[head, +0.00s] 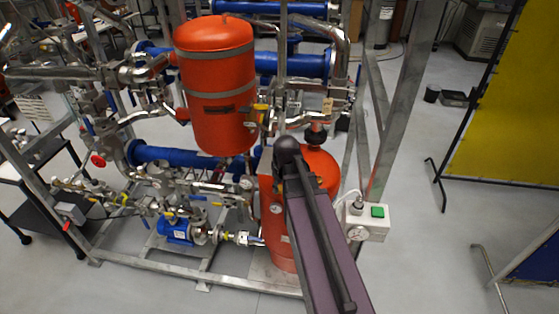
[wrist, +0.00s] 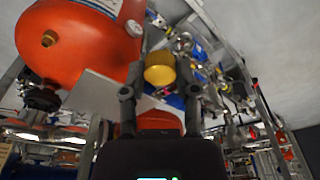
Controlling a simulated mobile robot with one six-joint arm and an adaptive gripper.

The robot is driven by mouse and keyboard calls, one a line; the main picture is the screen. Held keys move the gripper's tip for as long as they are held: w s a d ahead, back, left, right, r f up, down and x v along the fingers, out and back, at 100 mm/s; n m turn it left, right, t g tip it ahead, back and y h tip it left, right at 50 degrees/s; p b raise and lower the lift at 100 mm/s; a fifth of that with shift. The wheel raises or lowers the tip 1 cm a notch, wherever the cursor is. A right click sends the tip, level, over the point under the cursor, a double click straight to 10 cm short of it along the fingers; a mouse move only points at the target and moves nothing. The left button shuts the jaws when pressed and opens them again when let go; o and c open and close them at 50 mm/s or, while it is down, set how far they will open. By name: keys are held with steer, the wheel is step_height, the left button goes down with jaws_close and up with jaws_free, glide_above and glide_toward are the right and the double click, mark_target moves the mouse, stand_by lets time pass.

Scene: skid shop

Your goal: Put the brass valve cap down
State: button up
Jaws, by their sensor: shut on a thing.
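The brass valve cap (wrist: 160,68) is a yellow, short round piece seen in the wrist view. It sits between the two dark fingertips of my gripper (wrist: 160,80), which is shut on it. Beyond the cap the background is crowded, and I cannot tell whether the cap touches anything besides the fingers. In the head view my arm runs up from the bottom right toward the red vessels, and neither the cap nor the gripper can be made out there.
A large red vessel (wrist: 85,40) with a gauge (wrist: 135,28) is close on the left in the wrist view, beside a grey plate (wrist: 95,96). In the head view an upper red tank (head: 215,95) hangs in the metal frame. A switch box (head: 365,222) is right of my arm.

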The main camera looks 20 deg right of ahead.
steer(key=shift+n, duration=0.3)
steer(key=d, duration=0.1)
steer(key=d+r, duration=0.1)
steer(key=d, duration=0.1)
steer(key=d+p, duration=0.1)
steer(key=d, duration=0.1)
steer(key=shift+s+r, duration=0.15)
steer(key=shift+s, duration=0.2)
steer(key=w+d, duration=0.1)
steer(key=w, duration=0.3)
steer(key=w+d+f, duration=0.1)
steer(key=w, duration=0.4)
steer(key=w+d+b, duration=0.1)
steer(key=w, duration=0.4)
steer(key=shift+d+f, duration=0.2)
steer(key=shift+d, duration=0.2)
steer(key=shift+w, duration=0.15)
steer(key=shift+w+d, duration=0.15)
steer(key=shift+w, duration=0.1)
steer(key=shift+w+d+f+b, duration=0.1)
steer(key=shift+w+f+b, duration=0.2)
steer(key=shift+f+b, duration=1.55)
steer(key=shift+b, duration=0.1)
